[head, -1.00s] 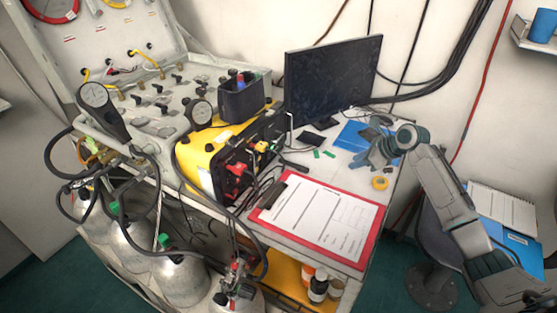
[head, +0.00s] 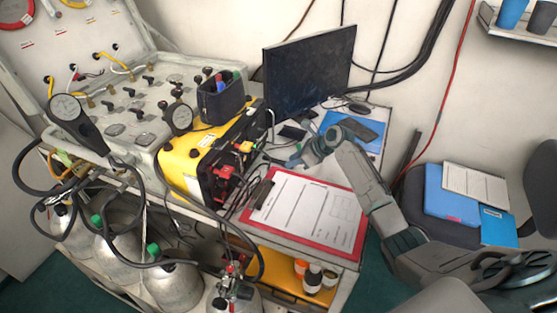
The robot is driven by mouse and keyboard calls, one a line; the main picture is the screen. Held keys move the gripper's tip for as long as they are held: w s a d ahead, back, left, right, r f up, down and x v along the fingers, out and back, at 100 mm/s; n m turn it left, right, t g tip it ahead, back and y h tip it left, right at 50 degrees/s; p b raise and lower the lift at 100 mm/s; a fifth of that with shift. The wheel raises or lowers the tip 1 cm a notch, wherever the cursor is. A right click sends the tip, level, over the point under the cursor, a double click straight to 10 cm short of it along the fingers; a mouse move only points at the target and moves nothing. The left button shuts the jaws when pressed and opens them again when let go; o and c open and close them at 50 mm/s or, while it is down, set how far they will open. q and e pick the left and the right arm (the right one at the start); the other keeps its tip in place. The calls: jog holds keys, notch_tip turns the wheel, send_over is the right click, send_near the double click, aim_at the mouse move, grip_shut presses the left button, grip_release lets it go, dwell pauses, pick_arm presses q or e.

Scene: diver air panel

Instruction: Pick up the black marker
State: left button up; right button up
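A dark pen holder (head: 222,104) stands on the yellow case (head: 182,158), with several marker tops in red, blue and green showing above its rim. I cannot pick out a black marker for certain among them; they are small and partly hidden. My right gripper (head: 297,160) is over the table behind the clipboard, to the right of the holder and well apart from it. Its fingers are small and point left, and I cannot tell whether they are open. No marker shows in it. My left gripper is not in view.
A monitor (head: 308,72) stands behind the holder. A red clipboard (head: 309,210) with paper lies on the table's front. The valve panel (head: 125,105) with gauges is at the left, gas cylinders (head: 170,280) below. A chair (head: 415,195) with blue folders stands right.

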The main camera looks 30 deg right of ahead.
jog(key=shift+x, duration=0.9)
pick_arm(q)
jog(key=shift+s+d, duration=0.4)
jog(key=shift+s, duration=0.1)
pick_arm(e)
jog(key=c, duration=0.4)
jog(key=shift+r, duration=0.1)
jog(key=shift+c, duration=0.2)
